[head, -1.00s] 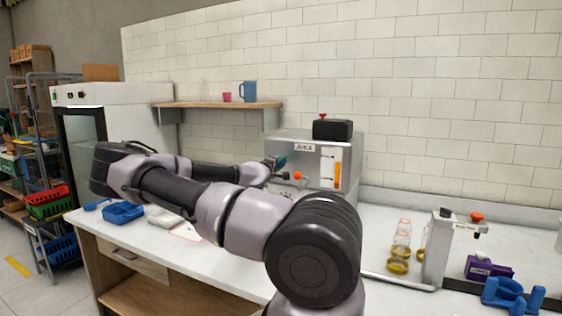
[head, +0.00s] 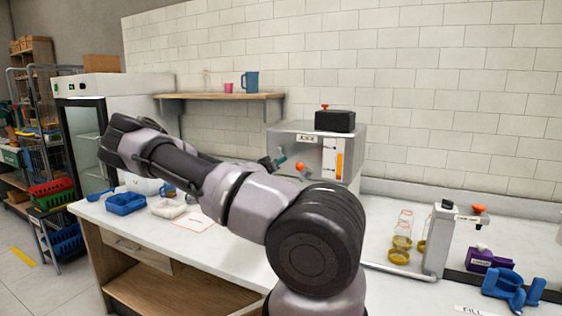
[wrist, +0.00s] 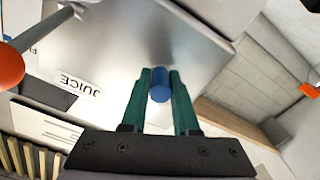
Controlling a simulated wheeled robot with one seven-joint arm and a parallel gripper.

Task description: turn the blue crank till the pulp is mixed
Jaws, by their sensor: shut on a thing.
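The juicer (head: 312,155) is a silver box labelled JUICE, standing against the tiled wall in the head view; its label also shows in the wrist view (wrist: 78,87). My gripper (wrist: 160,76) has green fingers closed around the blue crank knob (wrist: 159,92) at the juicer's metal face. In the head view my gripper (head: 278,162) is small, at the juicer's left front, and the blue knob cannot be made out. An orange ball knob (head: 300,166) on the front is apart from my fingers. An orange level strip (head: 339,166) shows on the right. The pulp is not visible.
My arm crosses the counter (head: 235,258) in front of the juicer. A blue tray (head: 125,204) lies at the left. Yellow-based jars (head: 401,243), a grey stand (head: 438,240) and blue holders (head: 512,287) are at the right. A shelf (head: 220,97) hangs above.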

